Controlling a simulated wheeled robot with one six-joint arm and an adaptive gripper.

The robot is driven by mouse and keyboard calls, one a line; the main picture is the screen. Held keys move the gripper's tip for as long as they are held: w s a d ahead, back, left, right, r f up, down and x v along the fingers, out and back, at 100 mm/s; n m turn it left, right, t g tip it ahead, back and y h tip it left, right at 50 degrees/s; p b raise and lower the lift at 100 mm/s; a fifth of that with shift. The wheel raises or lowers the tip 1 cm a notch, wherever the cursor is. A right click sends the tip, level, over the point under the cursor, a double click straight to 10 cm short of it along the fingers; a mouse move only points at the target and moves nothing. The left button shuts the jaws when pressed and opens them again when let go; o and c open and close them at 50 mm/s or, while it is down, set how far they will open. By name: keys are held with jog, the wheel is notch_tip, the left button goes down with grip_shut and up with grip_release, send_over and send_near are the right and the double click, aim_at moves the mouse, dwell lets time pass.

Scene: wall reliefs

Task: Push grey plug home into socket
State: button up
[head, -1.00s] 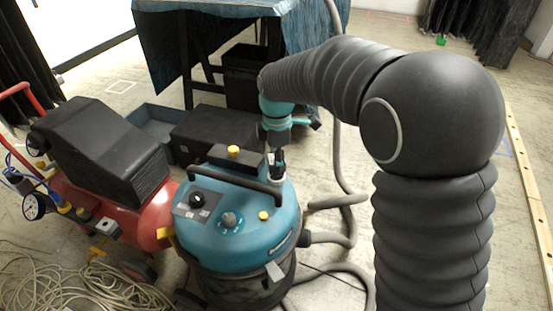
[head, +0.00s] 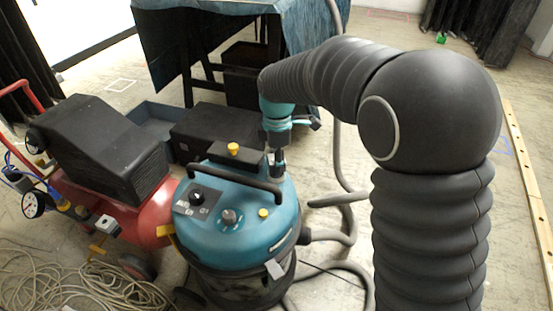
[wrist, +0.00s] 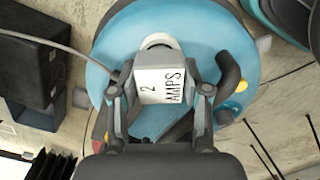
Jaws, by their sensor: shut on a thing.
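The grey plug (wrist: 160,84), a block with a white label reading "2 AMPS", is between the two fingers of my gripper (wrist: 160,94) in the wrist view. My gripper is shut on it. A white ring (wrist: 157,40) shows just beyond the plug's far end, against the blue top of the vacuum cleaner (wrist: 112,58). I cannot tell how deep the plug sits, and the socket opening is hidden. In the head view my gripper (head: 278,158) points down at the back right of the vacuum's blue top (head: 240,245), and the plug is too small to make out.
The vacuum's black handle (head: 235,183) stands close to the left of my gripper. A grey hose (head: 345,240) runs on the right. A red compressor (head: 150,225) stands at the left, with coiled rope (head: 80,285) before it. A cloth-covered table (head: 215,30) is behind.

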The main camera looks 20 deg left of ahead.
jog(key=shift+f+b, duration=0.45)
jog(key=shift+f, duration=0.4)
jog(key=o, duration=1.2)
notch_tip(320, 180, up, 12)
jog(key=shift+r, duration=0.1)
